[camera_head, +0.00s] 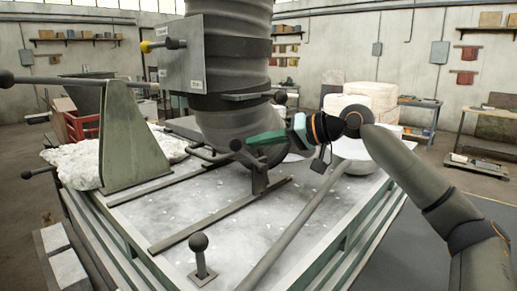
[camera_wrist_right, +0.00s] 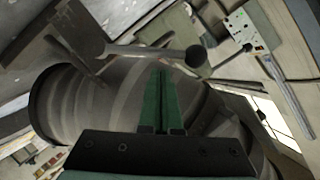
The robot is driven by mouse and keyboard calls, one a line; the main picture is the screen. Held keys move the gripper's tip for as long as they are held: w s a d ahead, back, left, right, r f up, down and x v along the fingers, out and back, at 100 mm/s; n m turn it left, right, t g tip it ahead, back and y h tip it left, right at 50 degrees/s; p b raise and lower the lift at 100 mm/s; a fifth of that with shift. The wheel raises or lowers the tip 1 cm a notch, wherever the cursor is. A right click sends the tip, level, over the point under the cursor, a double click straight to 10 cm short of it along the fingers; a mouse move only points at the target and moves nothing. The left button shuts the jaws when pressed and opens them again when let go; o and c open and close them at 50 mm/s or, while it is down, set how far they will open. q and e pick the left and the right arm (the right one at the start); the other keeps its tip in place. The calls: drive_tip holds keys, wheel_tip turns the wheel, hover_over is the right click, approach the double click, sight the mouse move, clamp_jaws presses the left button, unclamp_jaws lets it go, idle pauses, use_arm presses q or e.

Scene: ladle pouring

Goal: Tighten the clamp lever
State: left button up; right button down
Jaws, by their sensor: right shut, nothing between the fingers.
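My right gripper (camera_head: 250,140) reaches in from the right with its green fingers shut and empty. In the right wrist view its fingertips (camera_wrist_right: 162,73) are together, with nothing between them. A dark lever with a ball knob (camera_head: 236,145), which looks like the clamp lever, stands on a small post on the table, close by the fingertips. In the right wrist view, a bar ending in a round ball knob (camera_wrist_right: 195,56) lies just beyond the fingertips; it appears to be the same lever. I cannot tell whether the fingers touch it. My left gripper is not in view.
A large ribbed dark column (camera_head: 236,60) with a grey box stands behind the lever. A grey-green bracket (camera_head: 135,140) with a long ball-ended lever is at left. A short ball-topped post (camera_head: 200,255) stands in front. A pole crosses the pale tabletop (camera_head: 245,240).

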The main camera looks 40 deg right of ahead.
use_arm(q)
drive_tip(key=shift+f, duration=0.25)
use_arm(e)
drive_tip(key=shift+s+a+f, duration=0.1)
drive_tip(key=shift+a+f, duration=0.1)
drive_tip(key=shift+a, duration=0.05)
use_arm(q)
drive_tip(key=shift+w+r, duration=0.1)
use_arm(e)
drive_tip(key=shift+a, duration=0.1)
drive_tip(key=shift+a+f, duration=0.15)
